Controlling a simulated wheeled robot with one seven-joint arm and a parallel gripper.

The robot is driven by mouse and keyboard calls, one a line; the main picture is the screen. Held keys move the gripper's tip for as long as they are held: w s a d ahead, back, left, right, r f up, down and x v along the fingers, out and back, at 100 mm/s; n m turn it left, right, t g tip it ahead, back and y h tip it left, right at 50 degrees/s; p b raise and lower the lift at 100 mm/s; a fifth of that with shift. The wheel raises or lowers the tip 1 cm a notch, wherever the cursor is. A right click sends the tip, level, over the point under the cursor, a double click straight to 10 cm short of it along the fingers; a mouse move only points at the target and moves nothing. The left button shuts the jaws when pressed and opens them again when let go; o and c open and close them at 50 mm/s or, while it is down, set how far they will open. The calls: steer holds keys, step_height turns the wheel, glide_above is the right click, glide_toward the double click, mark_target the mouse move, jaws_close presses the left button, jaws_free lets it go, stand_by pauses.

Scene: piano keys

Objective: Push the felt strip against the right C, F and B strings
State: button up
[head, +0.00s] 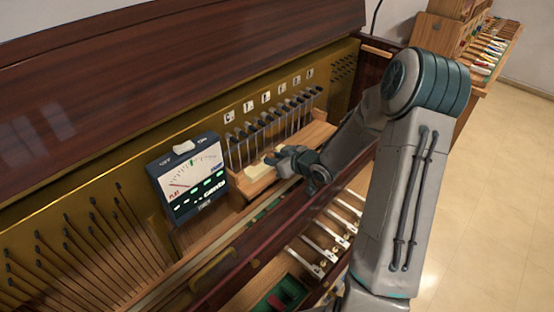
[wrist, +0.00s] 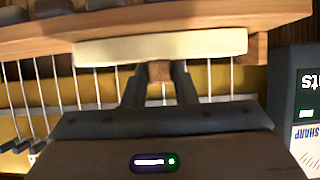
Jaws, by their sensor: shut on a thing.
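The cream felt strip (head: 262,178) lies at the lower front of the row of strings (head: 262,135). In the wrist view the felt strip (wrist: 160,47) runs across the picture beside a wooden shelf edge, with pale strings (wrist: 77,85) behind it. My gripper (head: 277,160) is shut on a small brown wooden handle (wrist: 159,72) at the middle of the strip. Whether the felt touches any string cannot be told. Small letter labels (head: 265,97) stand above the strings; the leftmost looks like C, the others are too small to read surely.
A dark tuner with a dial (head: 187,180) stands just left of the strings; it also shows at the right of the wrist view (wrist: 306,110). The dark front rail (head: 250,262) runs below my forearm. Tools lie on a bench (head: 490,48) at the far right.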

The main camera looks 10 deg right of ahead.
steer(key=shift+w+a, duration=0.7)
steer(key=shift+w, duration=0.35)
steer(key=o, duration=0.9)
steer(key=shift+s+d+f+p+v, duration=0.15)
steer(key=shift+f+p+v, duration=0.25)
steer(key=shift+v, duration=0.95)
steer(key=shift+s+f+p+v, duration=0.15)
steer(key=shift+p+v, duration=0.4)
steer(key=shift+v, duration=0.75)
steer(key=shift+s+d+f+p+v, duration=0.1)
steer(key=shift+f+p+v, duration=0.3)
steer(key=shift+v, duration=0.95)
steer(key=shift+r, duration=0.1)
